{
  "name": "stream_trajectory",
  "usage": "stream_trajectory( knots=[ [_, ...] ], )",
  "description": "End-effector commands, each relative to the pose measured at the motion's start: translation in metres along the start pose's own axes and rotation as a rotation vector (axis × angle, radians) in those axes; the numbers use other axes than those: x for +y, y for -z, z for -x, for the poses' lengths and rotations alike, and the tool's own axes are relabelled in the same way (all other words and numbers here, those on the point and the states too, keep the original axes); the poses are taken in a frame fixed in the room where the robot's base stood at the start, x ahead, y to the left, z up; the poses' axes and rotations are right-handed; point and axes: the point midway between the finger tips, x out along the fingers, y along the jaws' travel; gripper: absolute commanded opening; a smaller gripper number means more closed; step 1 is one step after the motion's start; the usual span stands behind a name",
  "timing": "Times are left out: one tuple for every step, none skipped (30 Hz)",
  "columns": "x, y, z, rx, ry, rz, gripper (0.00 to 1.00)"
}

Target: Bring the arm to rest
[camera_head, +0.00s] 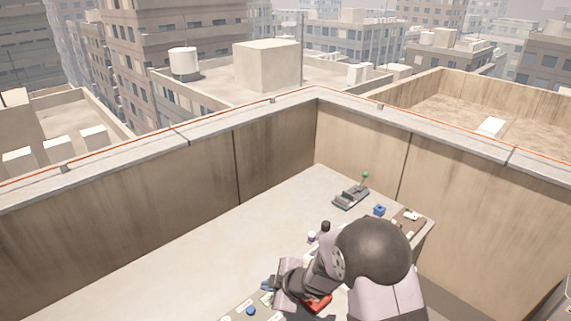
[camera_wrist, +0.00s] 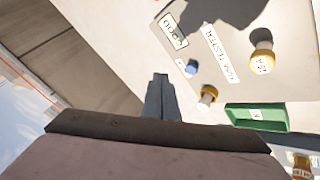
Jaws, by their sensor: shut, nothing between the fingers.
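My gripper (camera_wrist: 160,98) is shut and empty in the wrist view, its two dark fingers together. It is above a pale board (camera_wrist: 215,85) that carries printed labels, apart from anything on it as far as I can tell. In the head view my arm reaches down and left, and my gripper (camera_head: 268,287) is small and partly hidden by the wrist. A small blue piece (camera_wrist: 192,67) and a brass-coloured fitting (camera_wrist: 208,95) are near the fingertips. A second yellow-and-white fitting (camera_wrist: 262,60) is farther right. A dark arm shadow falls across the board.
A green tray (camera_wrist: 257,117) is right of my fingers. In the head view, a red item (camera_head: 317,303) shows under my arm. A grey device (camera_head: 350,196) with a green knob, a blue block (camera_head: 379,210) and a brown board (camera_head: 408,222) stand beyond. Parapet walls (camera_head: 270,165) enclose the area.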

Motion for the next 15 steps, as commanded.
stream_trajectory(
  knots=[
    [0.010, -0.016, 0.014, -0.060, -0.029, -0.065, 0.00],
    [0.014, -0.028, 0.024, -0.102, -0.044, -0.111, 0.00],
    [0.018, -0.043, 0.039, -0.161, -0.065, -0.182, 0.00],
    [0.020, -0.056, 0.051, -0.208, -0.081, -0.241, 0.00],
    [0.019, -0.068, 0.064, -0.255, -0.094, -0.302, 0.00],
    [0.016, -0.085, 0.083, -0.318, -0.109, -0.390, 0.00],
    [0.012, -0.096, 0.098, -0.363, -0.119, -0.459, 0.00],
    [0.006, -0.107, 0.112, -0.408, -0.127, -0.527, 0.00],
    [-0.005, -0.120, 0.131, -0.465, -0.133, -0.623, 0.00],
    [-0.014, -0.128, 0.145, -0.505, -0.135, -0.692, 0.00],
    [-0.025, -0.135, 0.159, -0.542, -0.135, -0.764, 0.00],
    [-0.040, -0.141, 0.176, -0.588, -0.131, -0.856, 0.00],
    [-0.052, -0.145, 0.188, -0.619, -0.126, -0.922, 0.00],
    [-0.065, -0.148, 0.199, -0.648, -0.119, -0.987, 0.00],
    [-0.081, -0.149, 0.212, -0.682, -0.107, -1.067, 0.00]
  ],
)
